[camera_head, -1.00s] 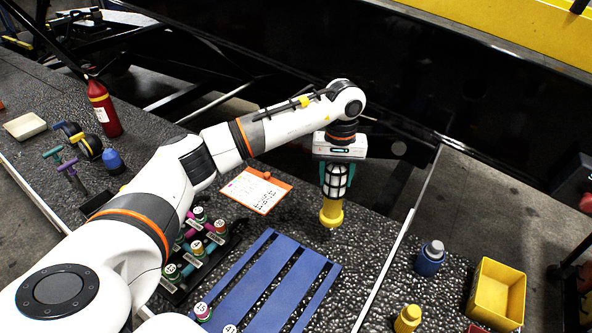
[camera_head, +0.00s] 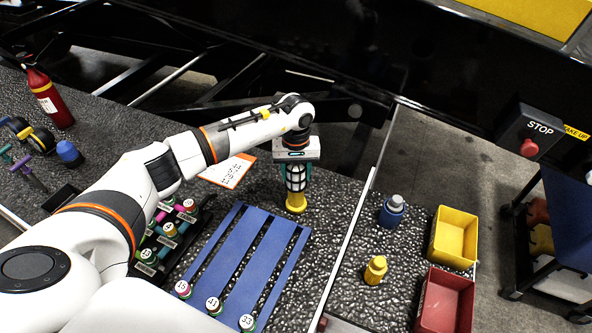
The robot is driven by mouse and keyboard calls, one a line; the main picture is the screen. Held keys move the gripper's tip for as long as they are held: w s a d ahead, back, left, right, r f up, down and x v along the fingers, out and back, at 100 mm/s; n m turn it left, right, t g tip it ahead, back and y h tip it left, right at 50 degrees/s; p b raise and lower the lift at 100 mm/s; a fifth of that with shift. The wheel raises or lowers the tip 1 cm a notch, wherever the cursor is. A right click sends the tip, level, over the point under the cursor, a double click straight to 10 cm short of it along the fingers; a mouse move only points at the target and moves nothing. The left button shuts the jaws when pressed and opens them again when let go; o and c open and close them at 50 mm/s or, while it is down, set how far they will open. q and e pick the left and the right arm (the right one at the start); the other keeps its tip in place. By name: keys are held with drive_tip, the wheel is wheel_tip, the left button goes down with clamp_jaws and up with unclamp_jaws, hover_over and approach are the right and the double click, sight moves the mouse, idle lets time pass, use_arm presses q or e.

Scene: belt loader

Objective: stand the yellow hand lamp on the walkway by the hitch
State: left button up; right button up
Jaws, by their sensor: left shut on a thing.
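The yellow hand lamp (camera_head: 296,201) has a yellow base and a dark caged white head. It is upright, base down, over the dark speckled walkway (camera_head: 340,185). My left gripper (camera_head: 296,172) points down and is shut on the lamp's caged upper part. I cannot tell whether the base touches the walkway. I cannot clearly pick out the hitch. My right gripper is not in view.
A blue slatted rack (camera_head: 243,252) and an orange-edged sheet (camera_head: 229,171) lie near the lamp. Right of a pale rail (camera_head: 349,240) are a blue bottle (camera_head: 391,211), a yellow bottle (camera_head: 375,270), a yellow bin (camera_head: 455,236) and a red bin (camera_head: 445,300). A STOP box (camera_head: 535,135) is at right.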

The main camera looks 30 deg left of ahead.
use_arm(q)
drive_tip(key=o, duration=1.1)
drive_tip(key=shift+o, duration=1.8)
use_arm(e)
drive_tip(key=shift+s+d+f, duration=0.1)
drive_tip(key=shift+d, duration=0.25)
use_arm(q)
wheel_tip(320, 180, up, 11)
drive_tip(key=b, duration=0.3)
drive_tip(key=shift+b, duration=0.35)
drive_tip(key=shift+r, duration=0.6)
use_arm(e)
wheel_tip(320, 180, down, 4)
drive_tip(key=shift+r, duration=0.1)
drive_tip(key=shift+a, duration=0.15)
